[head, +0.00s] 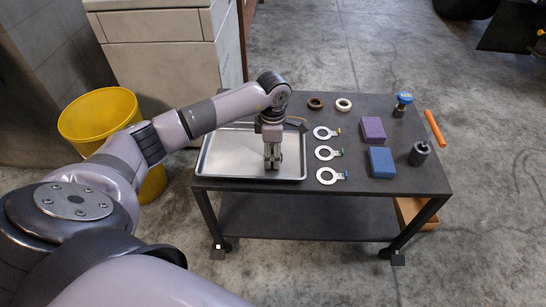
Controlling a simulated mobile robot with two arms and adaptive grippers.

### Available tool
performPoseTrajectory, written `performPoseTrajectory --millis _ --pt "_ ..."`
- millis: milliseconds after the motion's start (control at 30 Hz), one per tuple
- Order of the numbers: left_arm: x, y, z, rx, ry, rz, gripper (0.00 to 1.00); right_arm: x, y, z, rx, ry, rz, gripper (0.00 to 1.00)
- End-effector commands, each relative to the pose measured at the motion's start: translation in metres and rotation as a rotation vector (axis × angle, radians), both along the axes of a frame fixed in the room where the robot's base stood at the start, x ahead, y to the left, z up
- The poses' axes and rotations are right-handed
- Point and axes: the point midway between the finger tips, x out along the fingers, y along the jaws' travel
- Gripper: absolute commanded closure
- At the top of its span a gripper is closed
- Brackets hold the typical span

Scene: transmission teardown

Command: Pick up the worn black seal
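My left gripper (272,161) points down over the right part of a silver tray (222,172). Its fingers look close together, and I cannot tell whether they are shut or hold something. No clearly black ring shows. A dark brown ring (315,103) lies flat at the back of the table, behind and to the right of the gripper. A cream ring (343,104) lies to its right. A small dark shape (298,124) shows just right of the gripper's wrist, partly hidden; I cannot tell what it is. My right gripper is not in view.
The dark table (400,180) also holds several silver ring tools with coloured tips (325,153), a purple block (373,129), a blue block (381,162), a black cylinder (419,154) and a blue-topped item (402,104). A yellow bin (100,118) stands left of the table.

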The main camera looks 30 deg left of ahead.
Motion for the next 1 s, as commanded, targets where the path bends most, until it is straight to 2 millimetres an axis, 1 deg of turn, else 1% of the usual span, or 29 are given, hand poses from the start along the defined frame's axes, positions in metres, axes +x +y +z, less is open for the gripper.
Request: performPoseTrajectory --millis 33,300,533,667,767,867,967,1000 --pt "0.000 0.000 0.000 0.000 0.000 0.000 0.58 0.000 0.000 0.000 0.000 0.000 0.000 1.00" --pt "0.000 0.000 0.000 0.000 0.000 0.000 0.76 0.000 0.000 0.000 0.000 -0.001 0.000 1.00" --pt "0.000 0.000 0.000 0.000 0.000 0.000 0.77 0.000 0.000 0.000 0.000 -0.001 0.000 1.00" --pt "0.000 0.000 0.005 0.001 -0.001 0.000 0.77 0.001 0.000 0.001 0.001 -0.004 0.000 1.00" --pt "0.000 0.000 0.014 0.001 -0.001 0.000 0.77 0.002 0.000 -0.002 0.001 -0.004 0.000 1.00" --pt "0.001 0.000 0.030 0.000 -0.004 -0.001 0.77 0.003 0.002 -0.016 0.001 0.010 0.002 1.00" --pt "0.002 0.001 0.053 0.000 -0.006 0.000 0.77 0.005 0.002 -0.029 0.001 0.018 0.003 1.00" --pt "0.001 0.001 0.064 0.002 -0.006 0.000 0.77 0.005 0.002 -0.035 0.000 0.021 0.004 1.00"
